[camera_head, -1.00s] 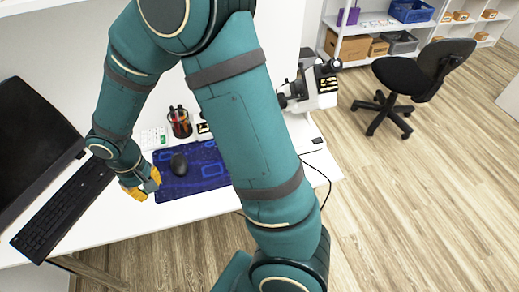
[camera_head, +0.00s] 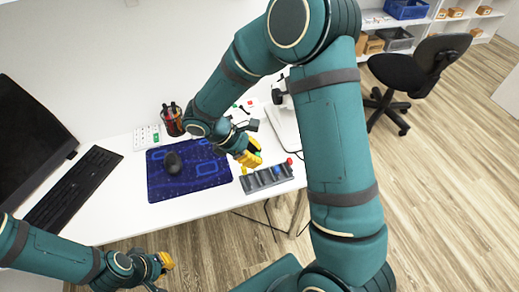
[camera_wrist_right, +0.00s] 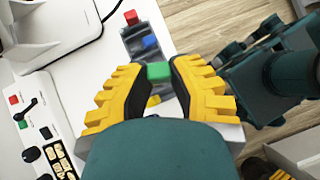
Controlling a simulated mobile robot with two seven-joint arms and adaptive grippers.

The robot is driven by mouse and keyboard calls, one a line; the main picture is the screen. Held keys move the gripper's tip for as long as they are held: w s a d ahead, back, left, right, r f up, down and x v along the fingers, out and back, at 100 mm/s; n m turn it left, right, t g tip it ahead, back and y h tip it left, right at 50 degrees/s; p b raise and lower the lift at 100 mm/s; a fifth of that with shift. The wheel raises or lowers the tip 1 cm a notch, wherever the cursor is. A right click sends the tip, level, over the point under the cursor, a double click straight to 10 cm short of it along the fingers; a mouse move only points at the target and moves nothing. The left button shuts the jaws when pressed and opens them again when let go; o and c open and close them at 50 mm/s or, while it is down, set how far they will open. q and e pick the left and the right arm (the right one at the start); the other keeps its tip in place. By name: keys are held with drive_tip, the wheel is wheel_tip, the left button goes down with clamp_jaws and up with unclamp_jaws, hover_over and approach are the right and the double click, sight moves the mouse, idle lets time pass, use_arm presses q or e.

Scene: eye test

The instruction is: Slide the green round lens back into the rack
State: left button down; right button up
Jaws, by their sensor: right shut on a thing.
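The rack (camera_head: 283,178) is a grey slotted block at the table's front edge. It carries pieces with yellow, blue and red handles; it also shows in the right wrist view (camera_wrist_right: 136,45). My right gripper (camera_head: 256,157) is just above and behind the rack. In the right wrist view its yellow fingers (camera_wrist_right: 158,78) are closed on the green handle (camera_wrist_right: 158,71) of the lens. The round part of the lens is hidden. A yellow handle (camera_wrist_right: 153,100) shows below the green one. My left gripper (camera_head: 161,268) is low at the left, off the table; its opening is unclear.
A blue mouse pad (camera_head: 205,175) with a black mouse (camera_head: 173,163) lies left of the rack. A keyboard (camera_head: 75,187), monitor (camera_head: 30,135) and pen cup (camera_head: 172,121) are further left. A white device base (camera_head: 285,128) stands behind the rack. An office chair (camera_head: 410,75) is at right.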

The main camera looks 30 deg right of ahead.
drive_tip(key=n+h, duration=0.1)
drive_tip(key=w+d+n+t+h, duration=0.1)
drive_tip(key=shift+d+r+n+h, duration=0.1)
drive_tip(key=shift+n+h, duration=0.2)
drive_tip(key=shift+w+d+n+t+h+b, duration=0.3)
drive_tip(key=shift+n+h+b, duration=0.1)
drive_tip(key=shift+n, duration=0.1)
drive_tip(key=shift+f+b, duration=1.85)
drive_tip(key=shift+f, duration=0.45)
drive_tip(key=shift+r, duration=0.1)
drive_tip(key=shift+f+b, duration=0.85)
drive_tip(key=shift+f, duration=0.9)
idle(0.7)
drive_tip(key=shift+f, duration=0.65)
idle(1.0)
